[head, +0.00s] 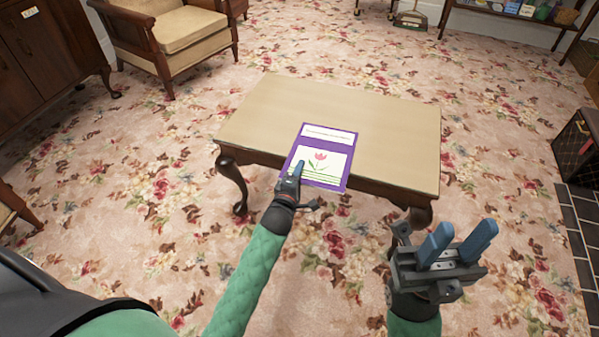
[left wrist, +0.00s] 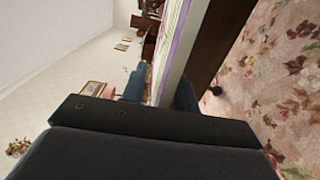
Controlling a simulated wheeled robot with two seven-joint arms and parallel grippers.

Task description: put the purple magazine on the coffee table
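The purple magazine (head: 344,178), with a pink tulip on its cover, lies at the near edge of the coffee table (head: 375,125). Its far part is over the tabletop and its near part overhangs the edge. I cannot tell whether it rests flat on the wood. My left gripper (head: 298,172) is shut on the magazine's near left part, one blue finger above it. The left wrist view shows the magazine's edge (left wrist: 172,55) between the two blue fingers, with the dark table side close by.
The rest of the tabletop is bare. An armchair (head: 172,33) stands at the back left beside a dark cabinet (head: 40,60). A shelf (head: 505,15) stands at the back right and a dark case (head: 577,150) at the right. Floral carpet surrounds the table.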

